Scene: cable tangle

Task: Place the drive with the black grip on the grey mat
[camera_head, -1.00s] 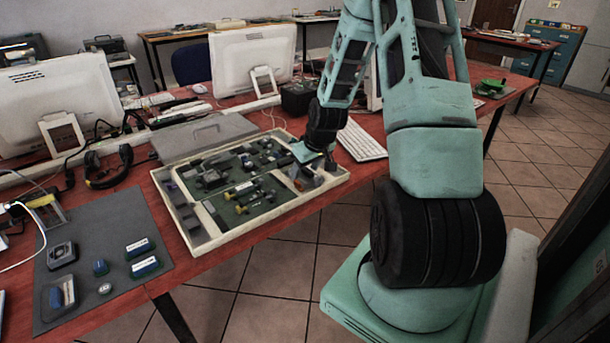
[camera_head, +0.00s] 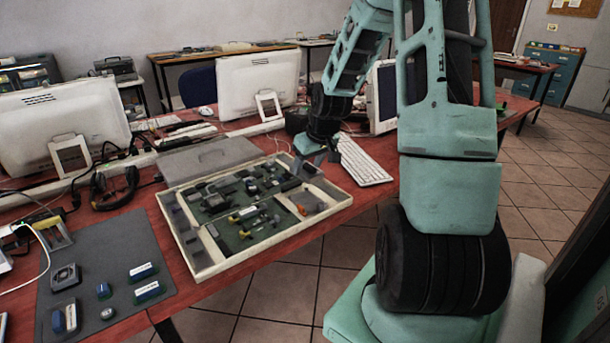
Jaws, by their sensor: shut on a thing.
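The grey mat (camera_head: 122,245) lies at the left front of the red table, with bare room at its upper part. My gripper (camera_head: 311,166) is over the back right corner of the shallow tray (camera_head: 200,272), well to the right of the mat. It is shut on a small dark item, mostly hidden by the fingers. I cannot tell from this view whether that item is the drive with the black grip. Several small dark and yellow-ended parts lie on the tray's green floor (camera_head: 236,240).
On the mat are a black square part (camera_head: 65,277), blue blocks (camera_head: 146,291) and a small round part (camera_head: 107,313). A grey closed case (camera_head: 208,158), headphones (camera_head: 115,188) and a white keyboard (camera_head: 362,160) surround the tray. Monitors (camera_head: 62,113) stand behind.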

